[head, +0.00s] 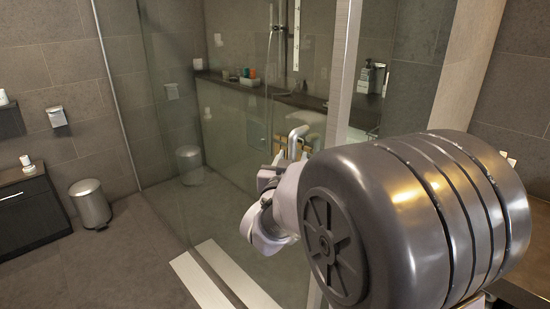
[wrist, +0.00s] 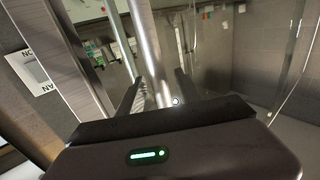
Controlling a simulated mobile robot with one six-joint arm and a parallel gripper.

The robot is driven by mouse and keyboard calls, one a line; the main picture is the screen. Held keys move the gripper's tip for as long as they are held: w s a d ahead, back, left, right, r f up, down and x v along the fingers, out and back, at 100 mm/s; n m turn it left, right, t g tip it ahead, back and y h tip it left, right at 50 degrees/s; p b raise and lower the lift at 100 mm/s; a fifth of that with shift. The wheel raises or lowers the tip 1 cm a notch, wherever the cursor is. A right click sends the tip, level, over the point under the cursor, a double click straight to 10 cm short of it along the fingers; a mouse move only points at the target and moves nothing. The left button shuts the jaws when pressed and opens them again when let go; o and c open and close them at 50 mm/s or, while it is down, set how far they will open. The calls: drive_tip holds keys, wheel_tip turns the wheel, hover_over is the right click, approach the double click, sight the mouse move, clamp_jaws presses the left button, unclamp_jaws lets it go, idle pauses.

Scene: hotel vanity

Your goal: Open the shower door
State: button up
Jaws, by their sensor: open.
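The glass shower door (head: 225,130) stands in front of me, and I cannot tell from its edge whether it is fully shut. A pale metal bar handle (head: 298,133) shows on the glass at the end of my arm. My gripper (head: 291,153) is at this handle, partly hidden behind my own arm. In the wrist view, my gripper (wrist: 158,82) is open, with one dark finger on each side of the shiny handle bar (wrist: 147,45). The bar runs between the fingers. I cannot tell whether either finger touches it.
A light frame post (head: 343,80) stands right of the glass. A pale threshold strip (head: 235,275) runs along the floor. A metal bin (head: 91,204) and a dark cabinet (head: 32,210) stand at left. The floor (head: 125,255) before the glass is clear.

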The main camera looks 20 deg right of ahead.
clamp_jaws()
idle(1.4)
